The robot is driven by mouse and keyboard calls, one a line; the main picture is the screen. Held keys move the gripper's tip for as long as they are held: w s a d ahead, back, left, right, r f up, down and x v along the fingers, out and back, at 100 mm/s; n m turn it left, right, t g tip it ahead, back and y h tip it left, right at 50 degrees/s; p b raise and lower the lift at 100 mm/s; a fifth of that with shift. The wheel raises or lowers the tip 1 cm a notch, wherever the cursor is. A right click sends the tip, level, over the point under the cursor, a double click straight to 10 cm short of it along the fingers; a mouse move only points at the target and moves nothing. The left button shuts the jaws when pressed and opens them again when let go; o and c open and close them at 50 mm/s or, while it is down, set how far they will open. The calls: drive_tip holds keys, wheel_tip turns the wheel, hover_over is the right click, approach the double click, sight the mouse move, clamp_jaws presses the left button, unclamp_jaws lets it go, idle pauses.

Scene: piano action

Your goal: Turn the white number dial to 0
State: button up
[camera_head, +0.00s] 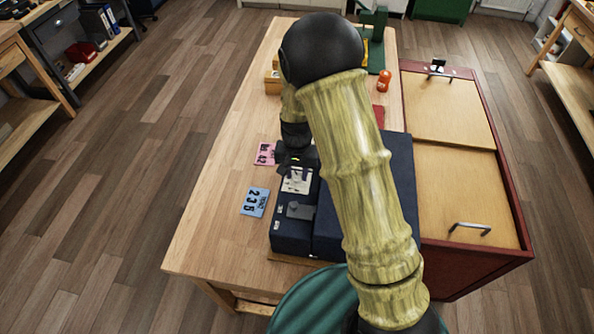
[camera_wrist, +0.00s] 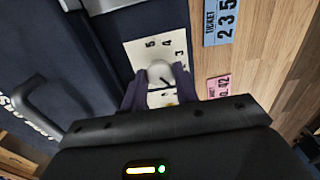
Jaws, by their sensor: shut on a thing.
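The white number dial (camera_wrist: 160,72) is a pale round knob on a cream plate (camera_wrist: 140,52) printed with black digits; 5, 4 and 3 can be read. In the head view the plate (camera_head: 297,184) lies on top of a dark blue case (camera_head: 290,238). My gripper (camera_wrist: 160,84) is shut on the knob, with one dark finger on each side of it. In the head view my gripper (camera_head: 294,163) reaches down over the plate's far edge. The fingers and gripper body hide part of the digits, and I cannot tell which number the dial is set to.
A blue ticket reading 235 (camera_head: 255,202) and a pink ticket ending in 42 (camera_head: 265,154) lie left of the case on the wooden table (camera_head: 215,235). A grey part (camera_head: 300,210) sits on the case near the plate. A red-edged cabinet (camera_head: 460,190) stands right.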

sight(297, 175)
drive_tip(key=m, duration=0.2)
drive_tip(key=m+p, duration=0.1)
drive_tip(key=m, duration=0.1)
drive_tip(key=shift+w+r+m, duration=0.15)
drive_tip(key=shift+r+m, duration=0.05)
drive_tip(key=shift+m, duration=0.1)
drive_tip(key=m+p, duration=0.1)
drive_tip(key=m, duration=0.3)
drive_tip(key=shift+p, duration=0.35)
drive_tip(key=shift+m, duration=0.3)
drive_tip(key=o, duration=1)
drive_tip(key=shift+f, duration=0.15)
drive_tip(key=shift+c, duration=0.2)
wheel_tip(297, 175, up, 18)
drive_tip(key=b, duration=0.2)
drive_tip(key=shift+f, duration=0.25)
